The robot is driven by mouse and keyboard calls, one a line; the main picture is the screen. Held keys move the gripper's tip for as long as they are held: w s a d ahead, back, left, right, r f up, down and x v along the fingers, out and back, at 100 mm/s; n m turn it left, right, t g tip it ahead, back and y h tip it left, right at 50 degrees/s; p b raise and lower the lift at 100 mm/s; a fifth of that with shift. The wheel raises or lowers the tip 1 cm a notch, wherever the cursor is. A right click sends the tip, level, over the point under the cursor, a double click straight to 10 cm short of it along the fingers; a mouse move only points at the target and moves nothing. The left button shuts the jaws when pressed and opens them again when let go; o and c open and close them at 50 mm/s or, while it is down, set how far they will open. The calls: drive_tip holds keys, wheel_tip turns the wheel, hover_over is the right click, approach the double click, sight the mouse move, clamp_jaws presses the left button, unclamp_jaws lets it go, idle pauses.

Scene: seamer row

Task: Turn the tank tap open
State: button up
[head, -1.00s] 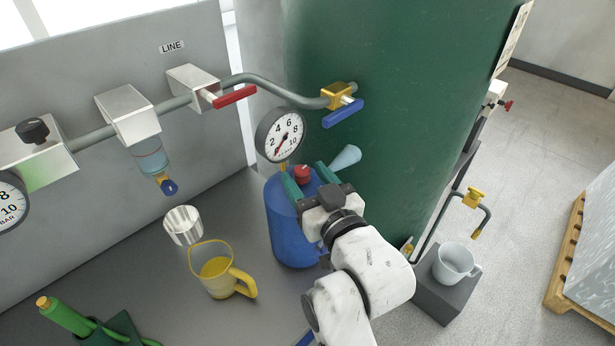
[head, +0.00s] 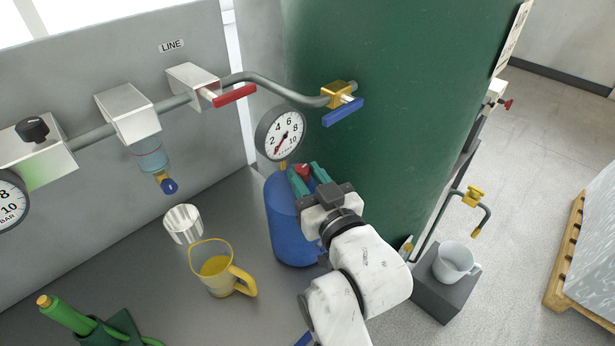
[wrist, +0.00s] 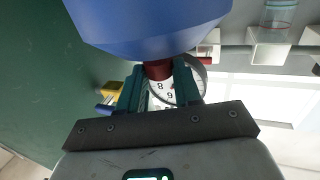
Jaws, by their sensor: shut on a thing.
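The pipe's yellow valve (head: 338,94) at the green tank (head: 400,110) has a blue lever (head: 343,111), which slants up to the right. It stands clear of my gripper. My gripper (head: 305,179) is at the top of the blue cylinder (head: 284,220), its teal fingers shut on the red knob (head: 303,169). In the wrist view the dark red knob (wrist: 157,70) sits between the fingers, below the blue body (wrist: 155,25). Part of the knob is hidden by the fingers.
The dial gauge (head: 280,134) stands close behind the knob. A red-handled valve (head: 234,95) is on the pipe to the left. A yellow jug (head: 213,268) and a metal cup (head: 183,224) stand on the bench. A white mug (head: 455,262) stands to the right.

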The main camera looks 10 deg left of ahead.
drive_tip(key=shift+m+t+h, duration=0.6)
drive_tip(key=shift+m+h, duration=0.1)
drive_tip(key=shift+h, duration=0.3)
drive_tip(key=o, duration=1)
drive_tip(key=shift+a, duration=0.1)
drive_tip(key=shift+o, duration=0.2)
drive_tip(key=shift+s, duration=0.15)
drive_tip(key=b+v, duration=0.1)
drive_tip(key=v, duration=0.9)
drive_tip(key=shift+s+d, duration=0.25)
drive_tip(key=s+d+f+m+g+h, duration=0.2)
drive_tip(key=s+d+f+g+h, duration=0.15)
drive_tip(key=d+f, duration=0.55)
drive_tip(key=s+d+f+m+g+h, duration=0.1)
drive_tip(key=s+d+f+g+h, duration=0.2)
drive_tip(key=d+f, duration=0.65)
drive_tip(key=s+d+f+g, duration=0.3)
drive_tip(key=s, duration=0.3)
drive_tip(key=s+d+f+m+g+h, duration=0.1)
drive_tip(key=s+d+f+g, duration=0.2)
drive_tip(key=s, duration=0.3)
drive_tip(key=s+d+f+m+g, duration=0.1)
drive_tip(key=s+d+f+g, duration=0.2)
drive_tip(key=s+f, duration=0.1)
drive_tip(key=shift+s+d, duration=0.3)
drive_tip(key=shift+s, duration=0.6)
